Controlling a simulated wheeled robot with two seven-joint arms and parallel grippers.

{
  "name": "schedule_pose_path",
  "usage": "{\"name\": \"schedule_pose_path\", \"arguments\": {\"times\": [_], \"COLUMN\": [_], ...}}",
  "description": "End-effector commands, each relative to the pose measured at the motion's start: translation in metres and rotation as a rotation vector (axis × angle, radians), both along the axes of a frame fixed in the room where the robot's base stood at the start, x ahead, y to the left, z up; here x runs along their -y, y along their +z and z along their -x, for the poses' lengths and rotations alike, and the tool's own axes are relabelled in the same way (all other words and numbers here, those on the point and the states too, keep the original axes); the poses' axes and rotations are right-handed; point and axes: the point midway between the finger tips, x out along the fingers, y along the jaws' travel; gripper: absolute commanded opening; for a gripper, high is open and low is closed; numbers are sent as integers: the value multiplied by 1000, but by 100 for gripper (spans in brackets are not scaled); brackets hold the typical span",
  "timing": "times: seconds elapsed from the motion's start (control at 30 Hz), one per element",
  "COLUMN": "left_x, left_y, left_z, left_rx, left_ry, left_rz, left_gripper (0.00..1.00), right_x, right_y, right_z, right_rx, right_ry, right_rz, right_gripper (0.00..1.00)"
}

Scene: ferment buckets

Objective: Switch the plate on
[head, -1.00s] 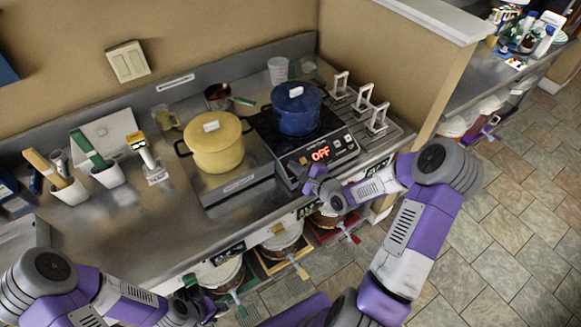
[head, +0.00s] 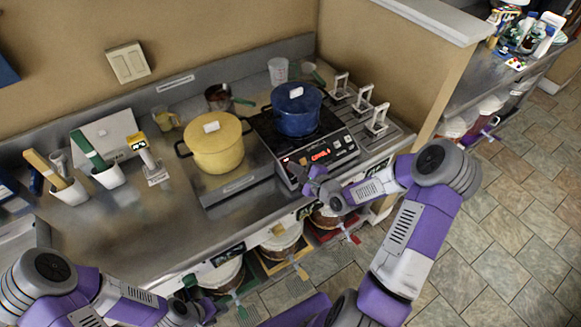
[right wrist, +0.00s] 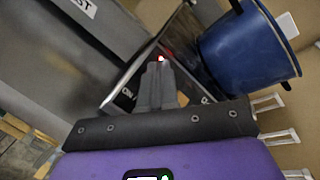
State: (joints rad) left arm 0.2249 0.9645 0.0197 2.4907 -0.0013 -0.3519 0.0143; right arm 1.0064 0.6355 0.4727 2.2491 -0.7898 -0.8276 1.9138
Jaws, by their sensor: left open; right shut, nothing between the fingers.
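The plate (head: 322,160) is a dark hot plate with a front panel, with a blue lidded pot (head: 296,110) standing on it. Its display shows small red characters that I cannot read, and a red light glows near the panel's left end. My left gripper (head: 207,310) is open, low in front of the counter.
A yellow pot (head: 217,145) stands left of the plate. White handles (head: 365,98) stand to the plate's right. Utensil cups (head: 70,192) are at the counter's left. Several buckets (head: 280,240) with taps sit below the counter's front. The counter's front left is clear.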

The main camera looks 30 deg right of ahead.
Motion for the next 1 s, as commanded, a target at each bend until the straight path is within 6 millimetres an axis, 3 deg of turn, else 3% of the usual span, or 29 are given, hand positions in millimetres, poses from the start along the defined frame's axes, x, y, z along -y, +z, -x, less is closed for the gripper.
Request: {"name": "schedule_pose_path", "arguments": {"times": [0.2, 0.63, 1.0], "left_x": [0, 0, 0], "left_y": [15, 18, 53], "left_z": [0, 0, 0], "left_rx": [0, 0, 0], "left_ry": [0, 0, 0], "left_rz": [0, 0, 0], "left_gripper": [43, 43, 43], "right_x": [1, 1, 2], "right_y": [13, 15, 47], "right_z": [6, 8, 24], "right_rx": [-1, 0, -1], "right_ry": [-1, 0, -1], "right_rz": [0, 0, -1], "right_gripper": [0, 0, 0]}}
